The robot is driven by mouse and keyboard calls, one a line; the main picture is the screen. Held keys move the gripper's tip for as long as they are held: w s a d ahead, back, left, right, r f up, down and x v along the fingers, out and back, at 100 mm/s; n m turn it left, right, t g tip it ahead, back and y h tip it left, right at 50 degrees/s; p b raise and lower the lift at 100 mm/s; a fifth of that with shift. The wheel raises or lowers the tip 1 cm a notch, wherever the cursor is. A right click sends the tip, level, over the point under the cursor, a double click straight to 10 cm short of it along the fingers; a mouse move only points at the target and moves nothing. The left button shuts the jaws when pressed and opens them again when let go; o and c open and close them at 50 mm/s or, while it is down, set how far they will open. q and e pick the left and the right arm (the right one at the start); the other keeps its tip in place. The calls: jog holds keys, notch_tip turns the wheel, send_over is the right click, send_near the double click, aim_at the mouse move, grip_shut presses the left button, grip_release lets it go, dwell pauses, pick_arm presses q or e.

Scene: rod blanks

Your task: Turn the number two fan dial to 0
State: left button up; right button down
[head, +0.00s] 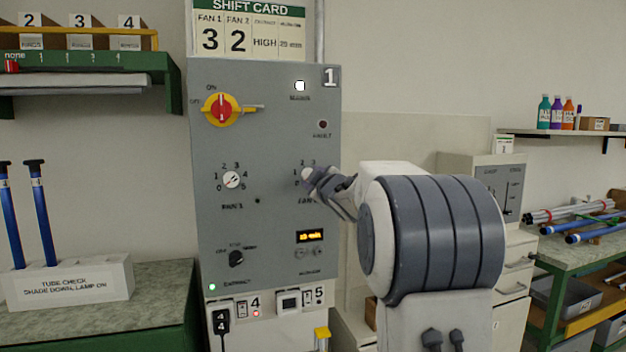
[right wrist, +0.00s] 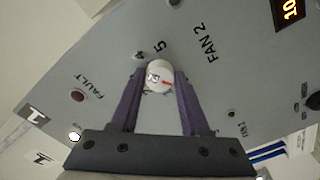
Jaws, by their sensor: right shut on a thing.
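The number two fan dial (right wrist: 158,72) is a round white knob on the grey panel (head: 270,235), above the label FAN 2. In the head view the dial (head: 307,174) is mostly hidden by my right gripper (head: 312,178), and the digits 0 to 3 show around it. In the right wrist view my right gripper (right wrist: 158,78) is shut on the knob, a purple-grey finger on each side. The 4 and 5 show beyond the knob. My left gripper is not in view.
The FAN 1 dial (head: 232,180) is left of it on the panel. A red and yellow main switch (head: 221,109) is above, a black knob (head: 236,258) and a lit display (head: 310,237) below. A shift card (head: 252,30) reads FAN 1 3, FAN 2 2.

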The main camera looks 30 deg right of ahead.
jog(key=shift+c, duration=2)
grip_release()
jog(key=v, duration=1)
jog(key=shift+s, duration=0.2)
jog(key=shift+a, duration=0.15)
